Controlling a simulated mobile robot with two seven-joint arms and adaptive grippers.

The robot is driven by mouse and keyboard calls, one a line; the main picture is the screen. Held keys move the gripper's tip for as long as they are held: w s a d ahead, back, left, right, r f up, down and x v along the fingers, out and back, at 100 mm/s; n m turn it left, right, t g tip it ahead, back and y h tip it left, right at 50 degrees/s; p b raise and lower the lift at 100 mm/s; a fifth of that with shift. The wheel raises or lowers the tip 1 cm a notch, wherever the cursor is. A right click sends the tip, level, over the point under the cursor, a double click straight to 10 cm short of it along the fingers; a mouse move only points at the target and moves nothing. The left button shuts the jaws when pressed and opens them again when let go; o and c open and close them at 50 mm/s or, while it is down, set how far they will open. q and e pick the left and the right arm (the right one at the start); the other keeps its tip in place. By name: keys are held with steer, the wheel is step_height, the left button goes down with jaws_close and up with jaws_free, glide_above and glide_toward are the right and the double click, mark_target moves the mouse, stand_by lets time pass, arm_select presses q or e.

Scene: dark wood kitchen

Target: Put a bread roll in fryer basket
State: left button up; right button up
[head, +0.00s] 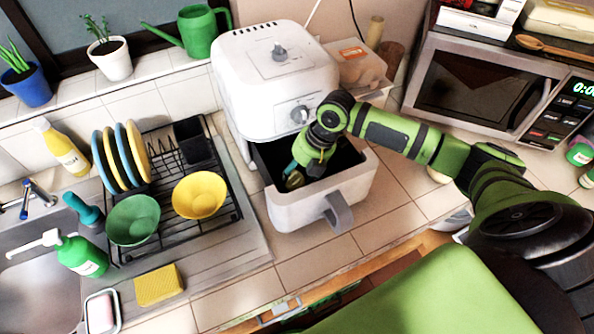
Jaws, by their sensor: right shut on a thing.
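The white air fryer (270,85) stands on the tiled counter with its fryer basket (300,210) pulled out toward me, its grey handle (338,212) at the front. My right gripper (297,172) reaches down into the dark opening of the basket, near its left side. It is shut on a small tan thing, seemingly a bread roll (294,181), which is mostly hidden by the fingers and the basket's shade. I cannot tell whether the roll touches the basket floor. My left gripper is out of view.
A clear container (355,66) with tan contents stands right of the fryer, near the microwave (485,85). A dish rack (175,170) with plates and bowls is at left. Another pale round thing (438,176) shows partly under my right arm. Free tiles lie before the basket.

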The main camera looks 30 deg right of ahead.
steer(key=o, duration=1.1)
steer(key=shift+f, duration=0.15)
steer(key=shift+r, duration=0.3)
steer(key=b+v, duration=0.2)
steer(key=v, duration=1)
steer(key=shift+r, duration=0.3)
